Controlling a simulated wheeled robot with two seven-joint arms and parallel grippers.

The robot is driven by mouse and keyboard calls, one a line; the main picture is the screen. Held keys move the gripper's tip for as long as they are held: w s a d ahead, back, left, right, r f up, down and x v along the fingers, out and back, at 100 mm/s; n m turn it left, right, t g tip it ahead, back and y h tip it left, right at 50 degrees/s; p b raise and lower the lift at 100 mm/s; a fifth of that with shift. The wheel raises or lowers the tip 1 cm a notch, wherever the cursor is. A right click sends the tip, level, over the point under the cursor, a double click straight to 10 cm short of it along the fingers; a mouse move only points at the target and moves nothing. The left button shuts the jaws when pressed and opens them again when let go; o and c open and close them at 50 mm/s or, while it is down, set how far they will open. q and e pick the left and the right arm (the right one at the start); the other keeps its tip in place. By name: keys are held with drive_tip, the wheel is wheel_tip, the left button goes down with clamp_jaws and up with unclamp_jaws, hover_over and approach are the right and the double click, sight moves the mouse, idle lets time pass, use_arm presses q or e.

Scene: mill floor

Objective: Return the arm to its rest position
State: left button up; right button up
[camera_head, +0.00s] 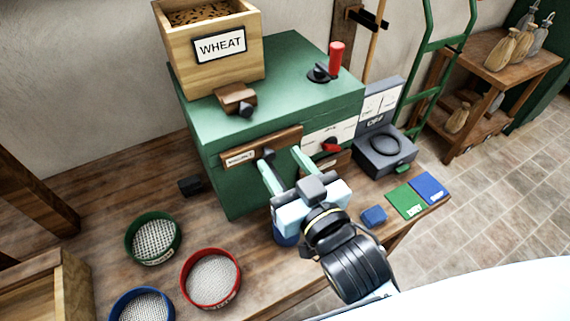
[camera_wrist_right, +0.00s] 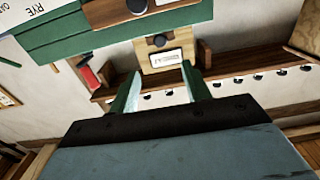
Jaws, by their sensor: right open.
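My right gripper (camera_head: 283,160) is open, with its two pale green fingers spread in front of the green mill (camera_head: 215,150). Nothing shows between the fingers. The fingertips are close to the wooden strip with a label (camera_head: 262,146) and its dark knob on the mill's front; I cannot tell whether they touch it. In the right wrist view the open fingers (camera_wrist_right: 161,76) also show, pointing toward a wooden box with a label (camera_wrist_right: 163,56). My right arm (camera_head: 355,265) reaches in from the lower right. My left gripper is not in view.
Green (camera_head: 154,239), red (camera_head: 211,279) and blue (camera_head: 141,305) sieves stand at the table's left. A dark scale (camera_head: 384,150), a blue block (camera_head: 374,215) and green (camera_head: 407,200) and blue (camera_head: 430,188) cards lie right. A blue object is partly hidden under my gripper.

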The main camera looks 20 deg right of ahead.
drive_tip(key=shift+f, duration=0.1)
idle(0.3)
drive_tip(key=s+d+f+g+h, duration=0.2)
drive_tip(key=s+d+f+g, duration=0.45)
drive_tip(key=f, duration=0.25)
drive_tip(key=s+d+f+g+h, duration=0.1)
drive_tip(key=s+d+f+g, duration=0.4)
drive_tip(key=s+f+g, duration=0.25)
wheel_tip(320, 180, down, 29)
drive_tip(key=s+g+b, duration=0.1)
drive_tip(key=s+b, duration=0.2)
drive_tip(key=s+d+f+g+b, duration=0.1)
drive_tip(key=s+d+f+b, duration=0.1)
drive_tip(key=s+f, duration=1.3)
drive_tip(key=shift+s+d+f+g, duration=0.35)
drive_tip(key=shift+d+f, duration=0.1)
drive_tip(key=shift+f, duration=0.4)
